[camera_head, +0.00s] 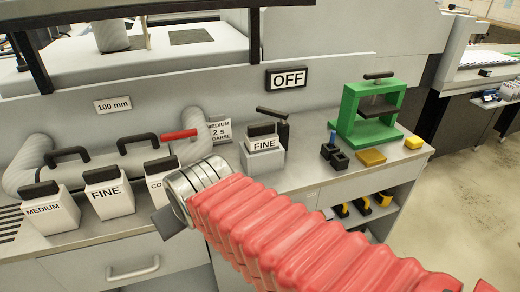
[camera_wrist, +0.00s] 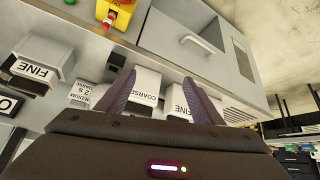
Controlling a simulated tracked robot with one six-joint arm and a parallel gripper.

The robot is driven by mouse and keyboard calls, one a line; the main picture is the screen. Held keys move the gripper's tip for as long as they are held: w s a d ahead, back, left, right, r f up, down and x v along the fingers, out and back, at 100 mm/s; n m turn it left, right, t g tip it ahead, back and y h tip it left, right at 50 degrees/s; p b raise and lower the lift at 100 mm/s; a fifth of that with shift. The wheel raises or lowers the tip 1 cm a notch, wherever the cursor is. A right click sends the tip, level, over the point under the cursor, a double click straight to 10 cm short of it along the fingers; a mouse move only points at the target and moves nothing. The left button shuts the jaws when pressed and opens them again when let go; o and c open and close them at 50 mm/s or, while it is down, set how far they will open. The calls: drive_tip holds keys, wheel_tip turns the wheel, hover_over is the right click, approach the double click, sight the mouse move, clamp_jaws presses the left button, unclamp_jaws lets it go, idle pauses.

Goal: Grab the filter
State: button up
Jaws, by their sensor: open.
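Several white boxes with dark tops and labels, which look like filters, stand on the counter. In the head view they are the MEDIUM box (camera_head: 48,212), a FINE box (camera_head: 109,195), a box marked "CO" (camera_head: 160,184) partly hidden by my arm, and another FINE box (camera_head: 262,153) to the right. In the wrist view my gripper (camera_wrist: 160,78) is open and empty. The COARSE box (camera_wrist: 147,84) shows between its fingers, and a FINE box (camera_wrist: 180,100) is partly behind the right finger. I cannot tell how far the fingers are from them.
A pipe with black handles and a red lever (camera_head: 180,134) runs behind the boxes. An OFF sign (camera_head: 290,77) is on the panel.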

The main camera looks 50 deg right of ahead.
drive_tip(key=o, duration=0.6)
drive_tip(key=w+d+f+m+t+h, duration=0.1)
drive_tip(key=w+d+t+h, duration=0.1)
drive_tip(key=w+d, duration=0.5)
drive_tip(key=d, duration=0.4)
drive_tip(key=shift+w+d+f+m+h, duration=0.15)
drive_tip(key=shift+f+m+h, duration=0.1)
drive_tip(key=shift+m+h, duration=0.05)
drive_tip(key=o, duration=0.4)
drive_tip(key=w+d, duration=0.1)
drive_tip(key=d, duration=0.2)
drive_tip(key=w+d+f+t+h, duration=0.1)
drive_tip(key=d, duration=0.2)
drive_tip(key=w+d+t, duration=0.1)
drive_tip(key=d, duration=0.3)
drive_tip(key=shift+f+m+h, duration=0.3)
drive_tip(key=shift+m+h, duration=0.1)
drive_tip(key=s+d+f+t+h, duration=0.1)
drive_tip(key=s+d, duration=0.1)
drive_tip(key=d, duration=0.2)
drive_tip(key=s+d+f+m+t, duration=0.1)
drive_tip(key=s+d+t, duration=0.1)
drive_tip(key=d, duration=0.3)
drive_tip(key=s+d+f+m+t+h, duration=0.1)
drive_tip(key=s+d+t, duration=0.1)
drive_tip(key=d, duration=0.3)
drive_tip(key=shift+s+f+h, duration=0.2)
drive_tip(key=shift+s+h, duration=0.1)
drive_tip(key=shift+s, duration=0.05)
